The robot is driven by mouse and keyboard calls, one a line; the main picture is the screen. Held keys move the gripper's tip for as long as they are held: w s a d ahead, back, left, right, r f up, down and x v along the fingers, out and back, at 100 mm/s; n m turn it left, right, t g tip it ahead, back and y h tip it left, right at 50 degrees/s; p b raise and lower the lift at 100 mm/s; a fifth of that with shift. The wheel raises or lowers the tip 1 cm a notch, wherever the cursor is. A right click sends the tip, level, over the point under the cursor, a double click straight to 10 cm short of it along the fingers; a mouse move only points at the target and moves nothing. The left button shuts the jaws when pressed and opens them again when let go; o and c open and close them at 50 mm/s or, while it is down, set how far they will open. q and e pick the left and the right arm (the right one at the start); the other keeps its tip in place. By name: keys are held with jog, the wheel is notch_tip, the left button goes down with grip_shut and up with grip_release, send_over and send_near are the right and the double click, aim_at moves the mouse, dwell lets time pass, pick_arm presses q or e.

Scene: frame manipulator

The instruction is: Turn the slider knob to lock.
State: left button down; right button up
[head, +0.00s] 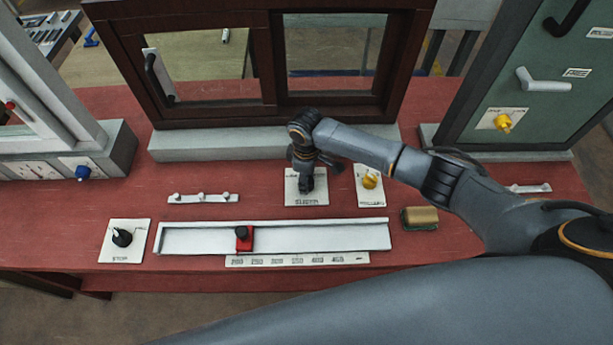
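A white plate with a label that seems to read "SLIDER" (306,200) lies on the red table, in front of the dark brown window frame. My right gripper (306,181) points down over the middle of this plate. The dark gripper and the dark shape below it cover the knob there, so I cannot make out the knob's angle or whether the fingers touch it. The finger opening is also hidden. A red slider block with a black top (243,239) sits left of centre in a long white track (320,237). My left gripper is not in view.
A plate with a yellow knob (370,181) is close right of my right gripper. A black-knob plate (123,239) is at left, a small hook rail (203,198) in the middle, and a sponge block (420,217) at right. The window frame (272,115) stands behind.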

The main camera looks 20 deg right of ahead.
jog(key=shift+n, duration=1.5)
jog(key=o, duration=1.1)
jog(key=shift+o, duration=0.2)
jog(key=shift+r, duration=0.25)
notch_tip(320, 180, up, 12)
jog(key=shift+f, duration=0.25)
